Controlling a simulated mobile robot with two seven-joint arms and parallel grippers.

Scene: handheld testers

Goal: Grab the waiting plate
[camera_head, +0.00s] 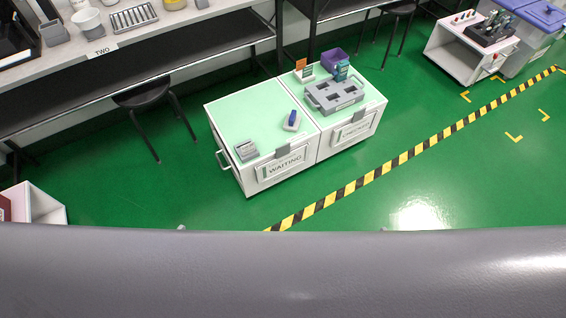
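A white plate marked WAITING (284,164) is on the front face of the left half of a white cart with a pale green top (245,112). The plate is tilted in the picture and its lettering is readable. A grey clip-like piece (282,151) is at its top edge. A second, similar plate (353,130) is on the front of the right half; its lettering is too small to read. Neither of my grippers is in view, so I cannot tell their state or distance to the plate.
On the cart are a small grey block (246,150), a handheld device (292,120), a grey tray (334,94) and a purple bin (334,60). A workbench (150,30) and stool (142,94) stand behind. Green floor with striped tape (400,160) lies open at right.

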